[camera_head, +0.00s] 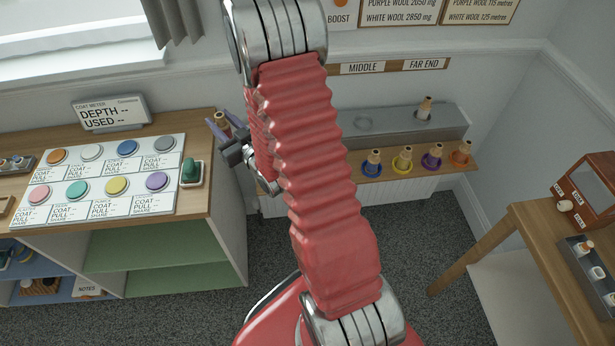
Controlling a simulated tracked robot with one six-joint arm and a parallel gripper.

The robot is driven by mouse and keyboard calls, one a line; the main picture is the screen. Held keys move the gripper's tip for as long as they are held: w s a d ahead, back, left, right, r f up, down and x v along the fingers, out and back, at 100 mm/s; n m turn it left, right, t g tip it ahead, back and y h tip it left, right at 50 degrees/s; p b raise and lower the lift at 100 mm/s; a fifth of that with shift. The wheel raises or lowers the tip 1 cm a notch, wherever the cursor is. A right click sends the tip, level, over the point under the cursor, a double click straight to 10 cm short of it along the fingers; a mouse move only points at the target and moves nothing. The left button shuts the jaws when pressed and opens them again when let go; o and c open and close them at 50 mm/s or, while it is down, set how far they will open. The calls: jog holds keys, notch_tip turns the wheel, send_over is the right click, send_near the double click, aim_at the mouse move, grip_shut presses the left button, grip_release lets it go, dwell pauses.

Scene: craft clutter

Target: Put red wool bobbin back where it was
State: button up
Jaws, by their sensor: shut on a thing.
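My gripper (222,135) is left of my red arm, near the right end of the wooden counter. It is shut on a bobbin (221,118) whose pale wooden top shows; its wool is mostly hidden, so I cannot tell its colour. Across the room a wooden shelf (468,167) holds a blue bobbin (372,169), a yellow bobbin (402,164), a purple bobbin (432,161) and an orange bobbin (460,158). Behind them, a grey raised step (395,122) bears a white bobbin (423,113) at its right and an empty round mark (364,123). My arm hides the left part of the shelf.
A label strip (390,67) above the step reads MIDDLE and FAR END. The counter (215,185) at left carries coloured discs, a green object (191,171) and a meter sign (110,113). A wooden table (530,240) stands at right. Carpet between is clear.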

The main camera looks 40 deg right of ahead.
jog(key=s+d+f, duration=0.5)
jog(key=s+d, duration=0.2)
jog(key=d, duration=0.2)
jog(key=s+d+f, duration=0.5)
jog(key=s+d, duration=0.2)
jog(key=d, duration=0.3)
jog(key=shift+s+f+h, duration=0.3)
jog(key=shift+s+f, duration=0.05)
jog(key=shift+a+f, duration=0.1)
jog(key=shift+f, duration=2.8)
jog(key=shift+f, duration=2.1)
jog(key=o, duration=1)
